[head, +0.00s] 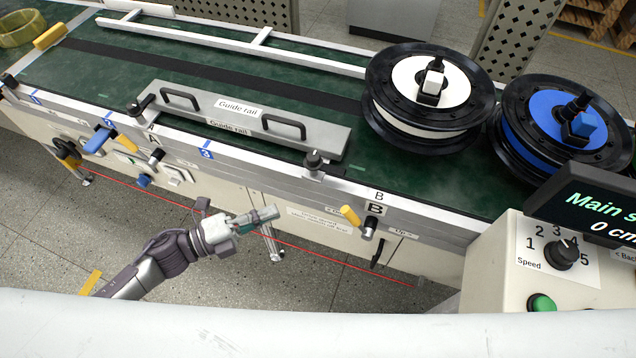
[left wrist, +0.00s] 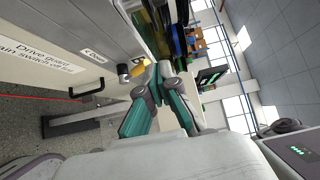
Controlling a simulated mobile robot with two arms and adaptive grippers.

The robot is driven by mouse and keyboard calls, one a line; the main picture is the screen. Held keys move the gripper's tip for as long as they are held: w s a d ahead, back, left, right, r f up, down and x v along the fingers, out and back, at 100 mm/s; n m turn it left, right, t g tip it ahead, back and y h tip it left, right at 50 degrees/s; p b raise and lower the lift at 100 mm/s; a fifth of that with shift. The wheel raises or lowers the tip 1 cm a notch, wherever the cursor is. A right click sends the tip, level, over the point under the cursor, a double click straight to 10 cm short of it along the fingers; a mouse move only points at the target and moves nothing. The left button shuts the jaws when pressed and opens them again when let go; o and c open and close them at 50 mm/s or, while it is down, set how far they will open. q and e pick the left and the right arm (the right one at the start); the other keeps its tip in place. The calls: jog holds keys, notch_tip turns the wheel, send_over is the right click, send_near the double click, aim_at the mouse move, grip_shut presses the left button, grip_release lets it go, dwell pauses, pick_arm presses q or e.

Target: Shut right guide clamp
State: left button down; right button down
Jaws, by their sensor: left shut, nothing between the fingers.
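The right guide clamp (head: 369,226), under the letter B on the conveyor's front side, has a dark round hub and a yellow handle (head: 349,215) pointing up and left from it. Small labels flank it, hard to read here. My left gripper (head: 272,213) is shut and empty, left of the clamp and apart from it, in front of the conveyor side. In the left wrist view, the clamp's yellow handle (left wrist: 138,64) shows just beyond and left of my fingertips (left wrist: 163,70). My right gripper is not in view.
A guide rail (head: 225,115) with two handles lies along the conveyor's (head: 340,190) near edge. A similar yellow-handled clamp (head: 127,143) sits at A. White (head: 405,70) and blue (head: 540,105) hub wheels stand on the belt. A control box (head: 490,270) stands at right.

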pick_arm(q)
jog(key=p, duration=0.3)
send_near(338, 175)
jog(key=d, duration=0.3)
jog(key=shift+w+d, duration=0.3)
jog(key=shift+w, duration=0.25)
jog(key=shift+w+d, duration=0.35)
jog(key=shift+w, duration=0.2)
jog(key=shift+w+d+f, duration=0.15)
jog(key=shift+w, duration=0.35)
jog(key=shift+s+n+t, duration=0.1)
jog(key=shift+n+t, duration=0.2)
